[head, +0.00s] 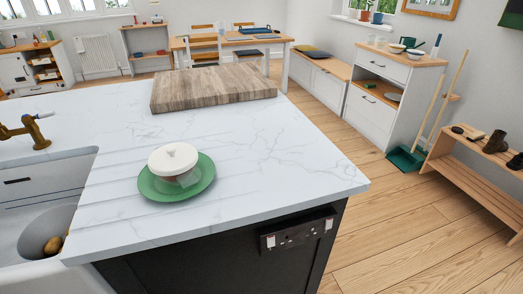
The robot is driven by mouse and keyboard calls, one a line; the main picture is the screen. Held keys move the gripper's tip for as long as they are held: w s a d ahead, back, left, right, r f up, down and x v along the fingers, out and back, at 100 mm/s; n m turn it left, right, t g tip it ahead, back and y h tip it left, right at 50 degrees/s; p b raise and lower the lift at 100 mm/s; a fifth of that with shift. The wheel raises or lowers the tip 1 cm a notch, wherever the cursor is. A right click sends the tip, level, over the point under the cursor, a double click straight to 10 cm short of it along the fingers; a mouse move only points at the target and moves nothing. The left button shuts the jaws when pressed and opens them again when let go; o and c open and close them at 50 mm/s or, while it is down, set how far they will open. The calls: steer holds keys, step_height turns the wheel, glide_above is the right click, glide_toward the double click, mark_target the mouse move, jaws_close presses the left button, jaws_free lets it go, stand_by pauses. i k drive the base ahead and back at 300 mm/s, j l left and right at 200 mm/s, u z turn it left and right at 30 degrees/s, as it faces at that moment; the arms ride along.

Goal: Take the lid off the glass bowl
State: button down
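In the head view, a small glass bowl (188,178) stands on a green plate (158,190) on the white marble counter. A round cream-white lid (173,157) with a small knob sits on top of the bowl and covers most of it. Only a strip of the bowl's clear side shows below the lid, with something reddish visible there. My gripper is not in view.
A thick wooden board (213,86) lies at the counter's far side. A sink (40,215) with a brass tap (25,130) is at the left. The counter (270,160) is clear right of the plate. Wood floor (400,235) lies open beyond its right edge.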

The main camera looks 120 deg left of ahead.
mark_target(170, 159)
steer(key=u, duration=4.15)
steer(key=i+j+z, duration=0.25)
steer(key=j, duration=0.2)
steer(key=k, duration=0.05)
